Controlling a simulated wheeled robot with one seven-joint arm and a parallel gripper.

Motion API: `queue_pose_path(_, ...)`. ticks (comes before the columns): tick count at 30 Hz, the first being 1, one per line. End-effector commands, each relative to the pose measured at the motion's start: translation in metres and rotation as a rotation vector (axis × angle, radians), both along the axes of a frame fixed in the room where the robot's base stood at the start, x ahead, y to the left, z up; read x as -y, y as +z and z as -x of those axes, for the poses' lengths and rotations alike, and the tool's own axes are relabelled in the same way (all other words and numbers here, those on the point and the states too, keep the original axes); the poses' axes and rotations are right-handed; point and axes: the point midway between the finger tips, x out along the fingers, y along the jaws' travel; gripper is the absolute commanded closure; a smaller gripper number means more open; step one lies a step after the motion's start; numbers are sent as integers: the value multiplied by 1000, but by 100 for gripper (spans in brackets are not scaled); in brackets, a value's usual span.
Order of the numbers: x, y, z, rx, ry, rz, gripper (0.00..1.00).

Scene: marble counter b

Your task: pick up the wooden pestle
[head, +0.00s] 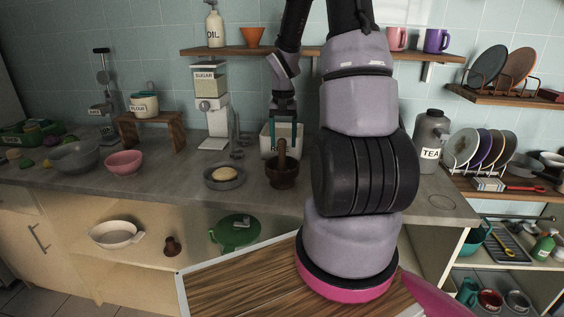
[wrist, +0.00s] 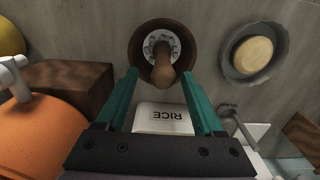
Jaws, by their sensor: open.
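The wooden pestle (head: 282,151) stands upright in a dark brown mortar (head: 283,176) on the counter. In the wrist view the pestle (wrist: 163,72) is seen from above, its head between or just beyond my fingertips, with the mortar (wrist: 140,62) around it. My gripper (head: 284,125) is above and behind the pestle in the head view, pointing down. In the wrist view my gripper (wrist: 163,88) has its two green fingers apart, one on each side of the pestle's line, and nothing is held. I cannot tell the exact height gap.
A white rice container (wrist: 162,116) stands close behind the mortar, beneath my fingers. A grey dish (head: 224,177) with a pale round piece sits left of the mortar. The sugar dispenser (head: 211,100) is farther left. Counter right of the mortar is partly hidden by my arm.

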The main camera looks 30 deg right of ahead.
Motion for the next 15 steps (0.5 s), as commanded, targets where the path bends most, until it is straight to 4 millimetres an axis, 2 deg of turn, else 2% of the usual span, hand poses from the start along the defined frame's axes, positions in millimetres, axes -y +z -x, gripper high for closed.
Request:
queue_pose_path(9, -5, -43, 0, -3, 1, -1, 31)
queue_pose_path(15, -5, -51, 0, 0, 1, 0, 31)
